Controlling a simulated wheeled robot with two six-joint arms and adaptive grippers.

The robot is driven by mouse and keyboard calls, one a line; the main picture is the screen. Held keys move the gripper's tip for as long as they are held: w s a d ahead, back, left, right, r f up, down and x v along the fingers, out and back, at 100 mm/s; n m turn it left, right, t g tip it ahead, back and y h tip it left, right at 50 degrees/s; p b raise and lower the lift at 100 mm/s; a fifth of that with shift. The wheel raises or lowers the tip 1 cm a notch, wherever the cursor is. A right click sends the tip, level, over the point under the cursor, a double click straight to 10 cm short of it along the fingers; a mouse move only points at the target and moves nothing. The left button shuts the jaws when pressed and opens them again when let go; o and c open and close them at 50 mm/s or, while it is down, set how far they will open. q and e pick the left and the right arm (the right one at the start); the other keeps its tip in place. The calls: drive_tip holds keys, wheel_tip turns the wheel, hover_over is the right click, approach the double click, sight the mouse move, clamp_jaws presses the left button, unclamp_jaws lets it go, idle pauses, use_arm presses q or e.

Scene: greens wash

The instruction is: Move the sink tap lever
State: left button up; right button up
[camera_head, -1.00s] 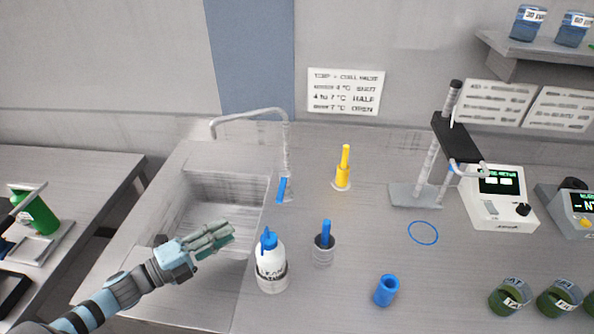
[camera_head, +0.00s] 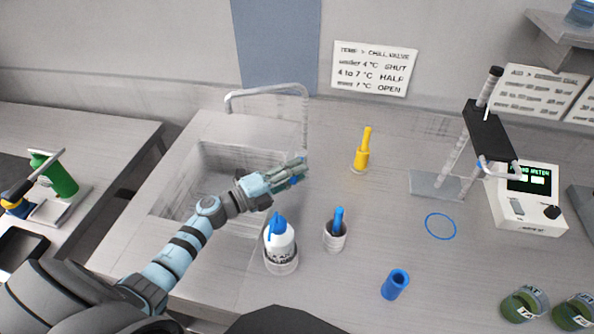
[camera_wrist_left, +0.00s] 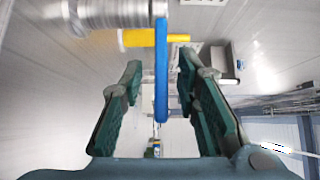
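The sink tap is a pale metal gooseneck (camera_head: 265,90) at the back right of the sink. Its blue lever (camera_wrist_left: 161,70) hangs as a narrow bar in the left wrist view; in the head view it is mostly hidden behind my gripper. My left gripper (camera_head: 297,169) is at the lever. In the left wrist view its two green fingers stand apart, one on each side of the blue bar, with gaps visible on both sides. The sink basin (camera_head: 212,152) lies behind my left arm. My right gripper does not show.
A white bottle with a blue cap (camera_head: 281,246) and a cup with a blue item (camera_head: 335,236) stand just right of my left arm. A yellow valve handle (camera_head: 363,150) stands right of the tap. A blue ring (camera_head: 440,226) lies further right.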

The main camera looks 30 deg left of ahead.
use_arm(q)
drive_tip(key=shift+w+d, duration=0.1)
drive_tip(key=shift+d, duration=0.05)
drive_tip(key=shift+r, duration=0.1)
clamp_jaws()
